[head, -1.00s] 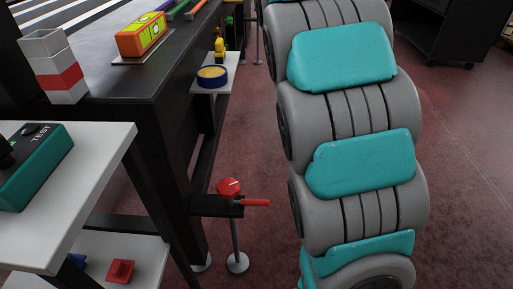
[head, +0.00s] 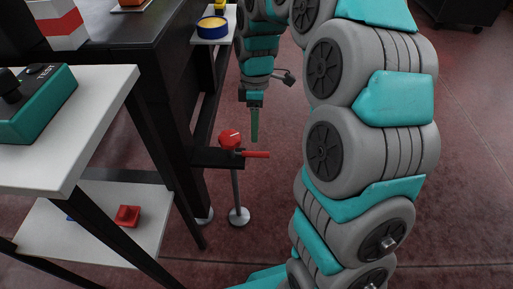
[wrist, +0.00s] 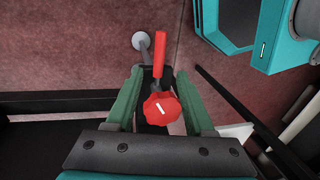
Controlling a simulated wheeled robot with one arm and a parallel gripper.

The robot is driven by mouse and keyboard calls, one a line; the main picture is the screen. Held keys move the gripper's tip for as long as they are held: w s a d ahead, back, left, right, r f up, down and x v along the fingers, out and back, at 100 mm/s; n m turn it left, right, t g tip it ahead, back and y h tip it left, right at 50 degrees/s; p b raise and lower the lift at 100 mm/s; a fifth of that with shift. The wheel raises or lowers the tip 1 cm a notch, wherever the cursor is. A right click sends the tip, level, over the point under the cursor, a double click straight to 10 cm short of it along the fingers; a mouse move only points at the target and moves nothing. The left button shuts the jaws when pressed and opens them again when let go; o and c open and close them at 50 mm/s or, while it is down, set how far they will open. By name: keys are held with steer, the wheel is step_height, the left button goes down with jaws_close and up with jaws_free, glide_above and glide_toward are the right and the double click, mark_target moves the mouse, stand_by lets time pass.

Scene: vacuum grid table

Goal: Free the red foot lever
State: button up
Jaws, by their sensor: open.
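The red foot lever (head: 257,154) sticks out to the right from a red round knob (head: 229,140) on a dark bracket low beside the black table leg. In the wrist view the lever (wrist: 159,58) points away from me, and the knob (wrist: 161,108) with a white mark lies between my two green fingers. My gripper (head: 255,138) points down just above the lever, its fingers overlapping in the head view. In the wrist view my gripper (wrist: 160,84) is open, with a finger on each side of the knob and clear of it. Its height above the knob is hard to tell.
A white two-level stand (head: 95,160) is at the left, with a teal TEST box (head: 45,105) on top and a red block (head: 127,215) below. A blue-and-yellow round item (head: 212,27) sits on a shelf behind. A metal post (head: 237,190) stands under the bracket.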

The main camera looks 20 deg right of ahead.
mark_target(255, 152)
steer(key=f, duration=0.2)
steer(key=s+f, duration=0.1)
steer(key=f, duration=0.4)
steer(key=shift+s+a+f, duration=0.1)
steer(key=shift+s+a, duration=0.05)
steer(key=shift+a, duration=0.05)
jaws_close()
stand_by(1.2)
